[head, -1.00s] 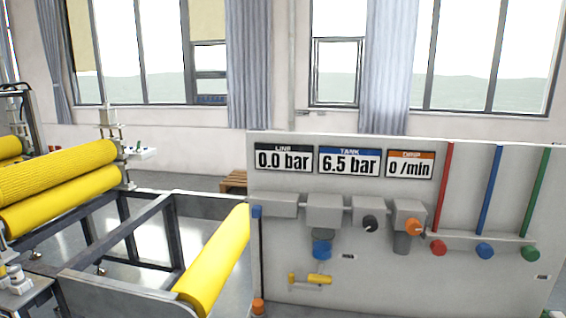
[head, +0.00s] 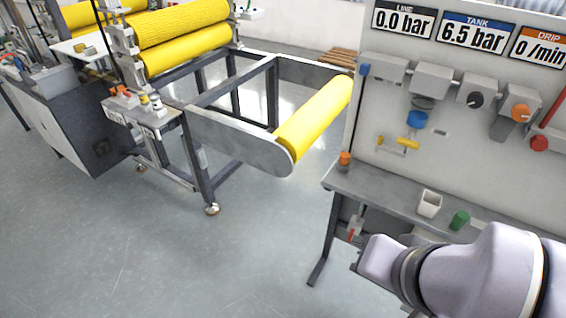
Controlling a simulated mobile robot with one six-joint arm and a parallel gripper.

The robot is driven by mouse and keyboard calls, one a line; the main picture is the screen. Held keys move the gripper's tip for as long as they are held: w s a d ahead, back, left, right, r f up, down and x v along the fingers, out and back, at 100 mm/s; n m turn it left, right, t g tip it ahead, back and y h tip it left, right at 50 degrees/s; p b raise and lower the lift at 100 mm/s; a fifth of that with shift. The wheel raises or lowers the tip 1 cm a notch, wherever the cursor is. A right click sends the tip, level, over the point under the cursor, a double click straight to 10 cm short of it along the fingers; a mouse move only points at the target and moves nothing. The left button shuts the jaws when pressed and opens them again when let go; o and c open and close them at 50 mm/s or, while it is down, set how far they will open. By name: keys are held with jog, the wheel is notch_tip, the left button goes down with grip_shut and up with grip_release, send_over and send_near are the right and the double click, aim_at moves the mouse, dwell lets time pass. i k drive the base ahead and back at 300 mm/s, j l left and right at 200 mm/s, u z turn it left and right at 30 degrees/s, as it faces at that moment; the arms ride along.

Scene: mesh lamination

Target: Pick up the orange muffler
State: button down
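A small orange piece (head: 345,158) with a darker lower part stands upright at the left end of the grey bench (head: 385,193), below a thin dark vertical line on the panel edge. It looks like the muffler, but it is too small to be sure. My arm (head: 480,275) reaches in from the lower right, in front of the bench, below and to the right of the orange piece. It is apart from that piece. I cannot make out gripper fingers at its end.
Behind is a panel (head: 395,110) with valves and an orange knob (head: 520,112). Small orange parts (head: 124,95) lie on a machine's side shelf (head: 150,117). The floor (head: 130,240) at left is clear.

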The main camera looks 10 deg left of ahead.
aim_at(344, 157)
jog(key=i+j+z, duration=0.15)
jog(key=i+j, duration=0.35)
jog(key=i+j+z, duration=0.15)
jog(key=i+j, duration=0.4)
jog(key=i+j+z, duration=0.15)
jog(key=i+j, duration=0.35)
jog(key=j, duration=0.2)
